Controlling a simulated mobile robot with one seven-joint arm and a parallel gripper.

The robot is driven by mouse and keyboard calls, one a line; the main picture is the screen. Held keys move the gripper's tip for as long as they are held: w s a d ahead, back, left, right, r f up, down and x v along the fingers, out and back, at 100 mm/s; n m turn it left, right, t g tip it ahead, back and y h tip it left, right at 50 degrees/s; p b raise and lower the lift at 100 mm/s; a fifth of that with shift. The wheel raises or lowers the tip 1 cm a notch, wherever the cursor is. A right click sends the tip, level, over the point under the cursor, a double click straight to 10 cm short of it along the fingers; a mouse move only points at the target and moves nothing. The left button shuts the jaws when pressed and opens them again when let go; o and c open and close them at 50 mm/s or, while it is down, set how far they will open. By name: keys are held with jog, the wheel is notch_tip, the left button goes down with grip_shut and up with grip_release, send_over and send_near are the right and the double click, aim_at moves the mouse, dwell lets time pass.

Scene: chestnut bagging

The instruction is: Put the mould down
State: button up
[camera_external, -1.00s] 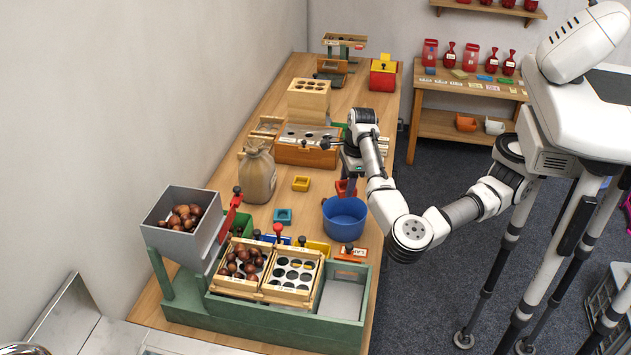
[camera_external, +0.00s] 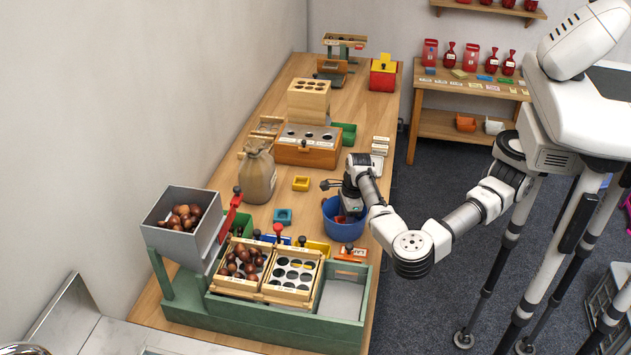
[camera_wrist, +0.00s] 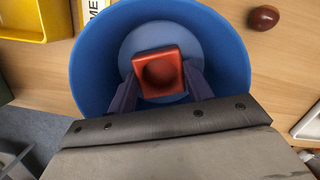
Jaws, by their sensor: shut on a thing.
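The mould is a small red square block with a round hollow, seen in the wrist view (camera_wrist: 159,72). My gripper (camera_wrist: 160,82) is shut on it, with a dark finger on each side. In the wrist view, the mould shows inside the ring of the blue tub's rim (camera_wrist: 90,60). In the external view, my gripper (camera_external: 350,212) points down at the blue tub (camera_external: 344,231), which stands near the table's right edge. I cannot tell how far the mould is above the tub's floor.
A yellow mould (camera_external: 301,184) and a teal mould (camera_external: 283,216) lie left of the tub on the table (camera_external: 315,205). A loose chestnut (camera_wrist: 264,17) lies beside the tub. A sack (camera_external: 258,175) stands further left. A green sorting frame (camera_external: 265,319) is in front.

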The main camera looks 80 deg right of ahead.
jog(key=o, duration=0.6)
jog(key=shift+f, duration=0.15)
jog(key=shift+c, duration=0.2)
jog(key=o, duration=0.4)
jog(key=shift+o, duration=0.2)
notch_tip(320, 180, up, 12)
jog(key=s, duration=0.1)
jog(key=shift+s+d, duration=0.35)
